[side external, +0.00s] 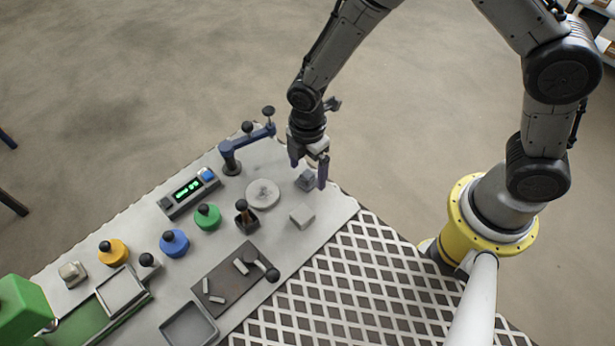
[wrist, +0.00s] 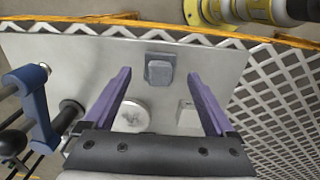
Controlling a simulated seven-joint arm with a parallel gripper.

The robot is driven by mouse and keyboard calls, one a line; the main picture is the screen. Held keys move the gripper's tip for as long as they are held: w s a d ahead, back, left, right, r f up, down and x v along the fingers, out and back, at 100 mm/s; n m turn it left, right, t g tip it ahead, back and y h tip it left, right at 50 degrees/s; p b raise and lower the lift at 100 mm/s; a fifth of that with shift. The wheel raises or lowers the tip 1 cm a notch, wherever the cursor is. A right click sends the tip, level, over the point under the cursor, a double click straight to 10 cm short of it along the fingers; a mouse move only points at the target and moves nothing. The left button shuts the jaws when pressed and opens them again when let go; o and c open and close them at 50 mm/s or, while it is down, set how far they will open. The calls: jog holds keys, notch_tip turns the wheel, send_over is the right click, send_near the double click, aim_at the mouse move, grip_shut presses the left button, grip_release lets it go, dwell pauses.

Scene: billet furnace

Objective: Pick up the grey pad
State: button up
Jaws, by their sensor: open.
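The grey pad (side external: 306,180) is a small blocky grey piece lying on the light table near its right corner. It also shows in the wrist view (wrist: 159,72), upper middle, with a raised block on a slightly wider base. My gripper (side external: 309,176) is open, pointing down, with its purple fingers either side of the pad in the side view. In the wrist view my gripper (wrist: 159,75) has its fingertips left and right of the pad, with gaps on both sides. I cannot tell the exact height of the fingertips above the table.
A white block (side external: 302,216) and a round pale disc (side external: 263,193) lie near the pad. A blue lever arm (side external: 250,138) stands behind left. Farther left are a green display box (side external: 188,190), coloured knobs and a dark plate (side external: 238,282). White lattice borders the table.

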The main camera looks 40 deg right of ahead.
jog(key=shift+f, duration=0.95)
grip_shut()
